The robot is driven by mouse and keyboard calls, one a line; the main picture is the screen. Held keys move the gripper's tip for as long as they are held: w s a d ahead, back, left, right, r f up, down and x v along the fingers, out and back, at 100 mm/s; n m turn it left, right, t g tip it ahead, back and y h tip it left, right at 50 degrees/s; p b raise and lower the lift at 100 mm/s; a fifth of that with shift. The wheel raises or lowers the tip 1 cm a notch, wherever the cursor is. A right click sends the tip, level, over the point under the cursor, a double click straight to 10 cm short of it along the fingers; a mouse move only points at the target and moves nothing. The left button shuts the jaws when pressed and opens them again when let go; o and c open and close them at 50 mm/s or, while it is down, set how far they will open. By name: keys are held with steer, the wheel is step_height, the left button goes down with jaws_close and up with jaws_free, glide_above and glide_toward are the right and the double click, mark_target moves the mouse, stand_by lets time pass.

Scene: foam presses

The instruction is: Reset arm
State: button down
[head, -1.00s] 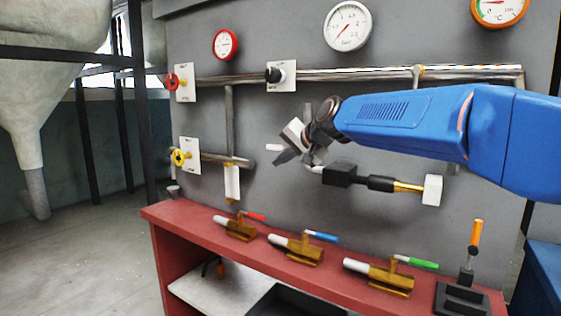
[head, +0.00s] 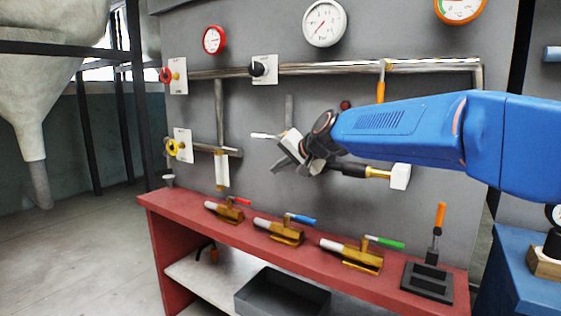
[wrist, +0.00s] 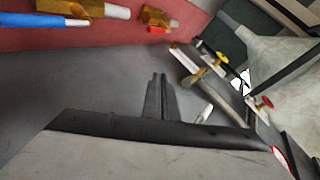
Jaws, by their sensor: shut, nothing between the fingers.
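My gripper (head: 279,168) is at the end of my blue arm, in front of the grey panel (head: 265,110). It is shut and empty, tilted down to the left. In the wrist view its dark fingers (wrist: 158,95) lie close together, with the grey panel behind them. My gripper and forearm hide part of a black and brass fitting with a white end (head: 400,177).
A red bench (head: 165,203) below carries valves with red, blue (head: 300,219) and green (head: 384,242) handles. An orange-handled lever (head: 440,215) stands at its right end. Red (head: 166,75) and yellow (head: 172,147) knobs sit on the panel's left. Floor is open at left.

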steer(key=shift+s+d+f, duration=0.25)
steer(key=shift+d+f, duration=0.05)
steer(key=s+d+f+n+g+h, duration=0.15)
steer(key=s+d+f, duration=0.25)
steer(key=s+d, duration=0.65)
steer(key=s+d+f+h, duration=0.2)
steer(key=s+d+f, duration=0.2)
steer(key=s+d, duration=0.6)
steer(key=s+d+f+g+h, duration=0.1)
steer(key=s+d+f+h, duration=0.1)
steer(key=s+d+f, duration=0.6)
steer(key=s+d+f+n+g+h, duration=0.1)
steer(key=s+d+f+h, duration=0.1)
steer(key=s+d+f, duration=0.6)
steer(key=s, duration=0.6)
steer(key=shift+s+d, duration=0.3)
steer(key=shift+d, duration=0.1)
steer(key=shift+h, duration=0.25)
